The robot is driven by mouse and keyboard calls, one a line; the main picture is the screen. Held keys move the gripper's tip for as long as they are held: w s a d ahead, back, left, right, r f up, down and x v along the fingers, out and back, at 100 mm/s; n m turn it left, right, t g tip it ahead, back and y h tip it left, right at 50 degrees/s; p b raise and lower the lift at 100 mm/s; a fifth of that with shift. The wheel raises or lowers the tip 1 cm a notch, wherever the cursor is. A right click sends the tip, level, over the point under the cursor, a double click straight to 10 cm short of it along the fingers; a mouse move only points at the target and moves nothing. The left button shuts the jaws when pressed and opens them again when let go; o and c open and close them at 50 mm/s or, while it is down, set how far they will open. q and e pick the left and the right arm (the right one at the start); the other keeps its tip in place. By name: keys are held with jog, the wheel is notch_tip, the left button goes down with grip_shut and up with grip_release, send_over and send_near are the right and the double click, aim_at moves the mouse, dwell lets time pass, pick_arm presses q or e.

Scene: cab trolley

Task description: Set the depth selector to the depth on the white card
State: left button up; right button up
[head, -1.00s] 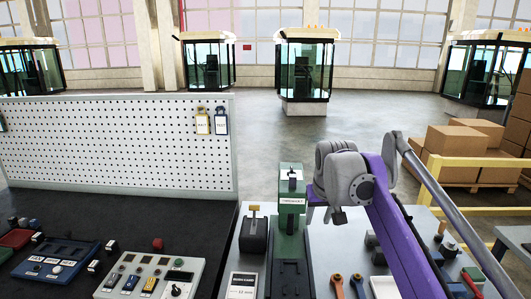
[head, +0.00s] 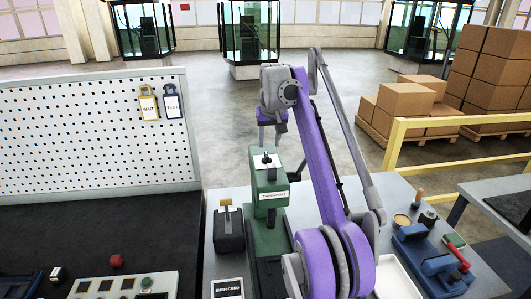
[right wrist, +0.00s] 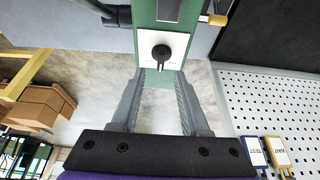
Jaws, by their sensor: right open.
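The depth selector is a black round knob (right wrist: 161,53) on a white plate (right wrist: 178,42), fixed to a green press (right wrist: 150,12). In the head view the green press (head: 269,183) stands on the bench in the middle. My right gripper (head: 272,141) is beyond the top of the press in the head view. In the right wrist view its fingers (right wrist: 160,82) are apart and empty, with the knob between and ahead of their tips, not visibly touching. The white card (head: 227,288) lies at the bottom of the head view, partly cut off; its depth is unreadable. My left gripper is out of view.
A dark block with a yellow handle (head: 227,228) stands left of the press. A pegboard (head: 90,135) with two tags is at left. A blue tool (head: 428,255) and a white tray (head: 398,280) lie at right. A yellow rail (head: 440,125) stands behind.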

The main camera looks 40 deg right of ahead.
aim_at(267, 154)
jog(key=x, duration=0.6)
jog(key=shift+w+f+b, duration=0.2)
jog(key=shift+w+b, duration=0.1)
jog(key=shift+b, duration=0.1)
jog(key=shift+c, duration=0.3)
grip_shut()
